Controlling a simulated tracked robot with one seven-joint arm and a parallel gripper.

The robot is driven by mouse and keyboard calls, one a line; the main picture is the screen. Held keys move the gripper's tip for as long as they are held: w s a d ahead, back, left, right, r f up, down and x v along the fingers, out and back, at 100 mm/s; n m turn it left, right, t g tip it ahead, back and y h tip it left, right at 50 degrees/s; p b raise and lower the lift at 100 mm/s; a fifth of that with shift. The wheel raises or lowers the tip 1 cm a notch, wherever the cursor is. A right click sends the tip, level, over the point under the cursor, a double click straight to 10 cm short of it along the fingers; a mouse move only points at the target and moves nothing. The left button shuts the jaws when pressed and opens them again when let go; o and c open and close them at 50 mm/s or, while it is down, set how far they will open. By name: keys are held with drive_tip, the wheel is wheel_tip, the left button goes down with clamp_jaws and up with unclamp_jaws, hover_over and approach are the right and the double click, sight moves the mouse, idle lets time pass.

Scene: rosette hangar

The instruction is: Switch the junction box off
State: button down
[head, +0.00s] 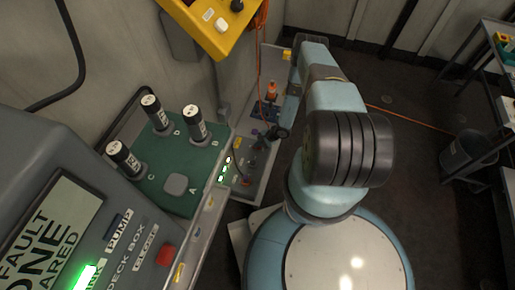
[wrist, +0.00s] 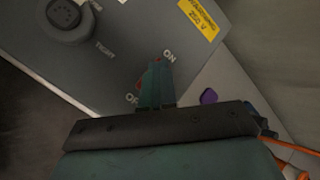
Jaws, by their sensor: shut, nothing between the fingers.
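The junction box shows in the wrist view as a grey panel (wrist: 110,70) with ON and OFF lettering and a yellow 250 V warning label (wrist: 200,18). My gripper (wrist: 157,66) is shut, with nothing seen between its fingers. Its narrow teal fingers lie over the panel between the ON and OFF words. They hide most of that spot, so I cannot tell the switch's position or whether the fingers touch it. A dark round knob (wrist: 68,18) sits at the panel's upper left. In the head view, a grey box (head: 248,190) lies below my dark wrist, small and partly covered.
A green board (head: 150,185) with several upright labelled cylinders stands at left, beside a grey console (head: 40,150) with a lit screen. A yellow box (head: 212,25) hangs above. A red-orange lamp (head: 271,90) stands behind the gripper. Orange cable crosses the floor at right.

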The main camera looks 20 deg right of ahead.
drive_tip(key=shift+s+d+f, duration=0.1)
drive_tip(key=shift+s+d, duration=0.1)
drive_tip(key=shift+s, duration=0.05)
drive_tip(key=shift+w+a+r, duration=0.1)
drive_tip(key=shift+a+r, duration=0.05)
drive_tip(key=shift+r, duration=0.7)
drive_tip(key=shift+w+a+r, duration=0.1)
drive_tip(key=shift+w+r, duration=0.05)
drive_tip(key=shift+r, duration=0.75)
drive_tip(key=shift+w+a+r, duration=0.1)
drive_tip(key=shift+a+r, duration=0.05)
drive_tip(key=shift+r, duration=0.7)
